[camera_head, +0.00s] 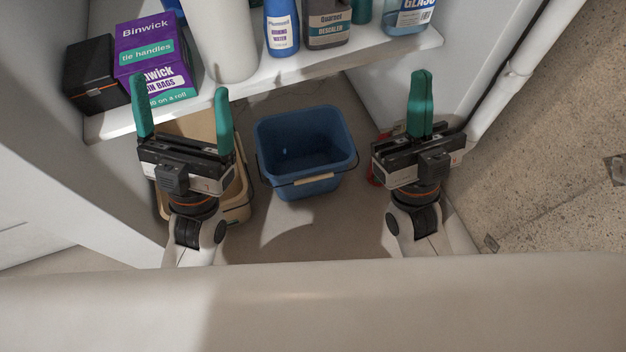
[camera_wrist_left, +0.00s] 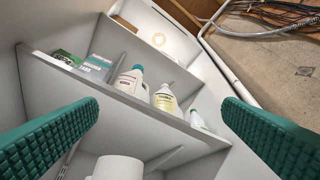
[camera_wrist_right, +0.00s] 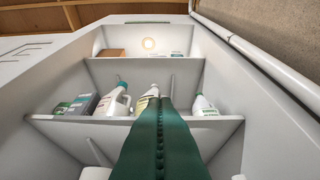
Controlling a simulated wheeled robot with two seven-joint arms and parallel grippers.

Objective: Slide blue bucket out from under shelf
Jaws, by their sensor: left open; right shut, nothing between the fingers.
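The blue bucket (camera_head: 303,145) stands upright on the floor inside the shelf unit, in the middle of the head view. Its thin handle with a pale grip hangs down along its front. Its back part is beneath or close to the lowest shelf (camera_head: 280,75). My left gripper (camera_head: 182,112) is open and empty, left of the bucket, above a beige bucket. My right gripper (camera_head: 420,105) is shut with nothing in it, right of the bucket. Neither gripper touches the blue bucket. The wrist views show upper shelves, not the bucket.
The beige bucket (camera_head: 240,208) stands left of the blue one. A red thing (camera_head: 376,172) is partly hidden by my right gripper. The shelf holds purple bag boxes (camera_head: 150,50), a black box (camera_head: 92,75) and bottles (camera_head: 282,28). A white pipe (camera_head: 515,70) runs at right. Floor before the bucket is clear.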

